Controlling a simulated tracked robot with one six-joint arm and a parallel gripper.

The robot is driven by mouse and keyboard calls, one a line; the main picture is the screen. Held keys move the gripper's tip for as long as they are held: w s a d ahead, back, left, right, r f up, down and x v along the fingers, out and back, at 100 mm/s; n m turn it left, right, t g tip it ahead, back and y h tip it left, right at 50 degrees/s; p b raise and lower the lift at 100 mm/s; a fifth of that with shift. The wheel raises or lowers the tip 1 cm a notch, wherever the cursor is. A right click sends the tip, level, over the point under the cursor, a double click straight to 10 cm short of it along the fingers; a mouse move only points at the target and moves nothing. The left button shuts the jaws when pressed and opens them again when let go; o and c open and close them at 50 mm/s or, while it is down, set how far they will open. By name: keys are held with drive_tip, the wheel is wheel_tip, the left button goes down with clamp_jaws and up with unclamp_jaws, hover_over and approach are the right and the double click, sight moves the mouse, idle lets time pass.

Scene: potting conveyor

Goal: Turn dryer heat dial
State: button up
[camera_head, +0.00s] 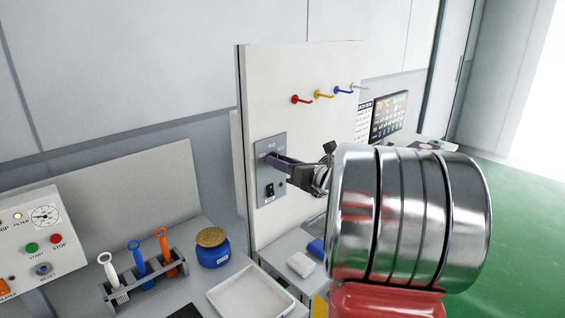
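A grey control plate (264,178) is mounted on the white upright board (278,95) in the middle of the view. Small lettering at its top is too small to read. A black switch (270,189) sits low on the plate. My gripper (272,159) reaches in from the right, its fingertips at the upper part of the plate. The fingers overlap in this view, so I cannot tell their gap or whether they touch anything. A dial there is hidden or too small to make out.
Coloured hooks (323,95) stick out of the board above. At left are a button box (22,248), a rack (150,287) with several handled tools, a blue jar (212,249) and a white tray (248,293). A monitor (388,116) stands behind. Green floor is open at right.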

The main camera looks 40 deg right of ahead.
drive_tip(key=o, duration=0.4)
drive_tip(key=shift+c, duration=0.2)
drive_tip(key=shift+r, duration=0.1)
drive_tip(key=s+r, duration=0.1)
drive_tip(key=s, duration=1.2)
drive_tip(key=shift+s+a, duration=0.15)
drive_tip(key=shift+s, duration=0.2)
